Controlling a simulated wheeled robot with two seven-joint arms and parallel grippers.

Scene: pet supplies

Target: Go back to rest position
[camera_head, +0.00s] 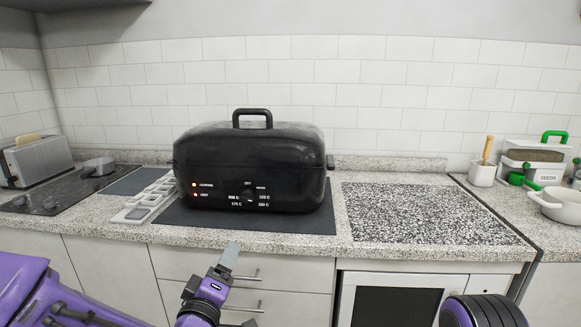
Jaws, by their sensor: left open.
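My left gripper (229,257) is low in the head view, in front of the counter's front edge and the drawers. Its grey fingers point up and away from me, and it is open with nothing seen in it. It appears apart from the black roaster (250,160), which sits closed on a dark mat behind it. Only a dark, purple-edged part of my right arm shows at the bottom right. My right gripper is out of view.
The speckled counter (345,243) runs across the view above white drawers (290,270). A toaster (38,160) and a dark cooktop stand at the left. A seeds container (545,174), a white pot (560,206) and a utensil cup (481,174) stand at the right. A speckled board (430,213) lies bare.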

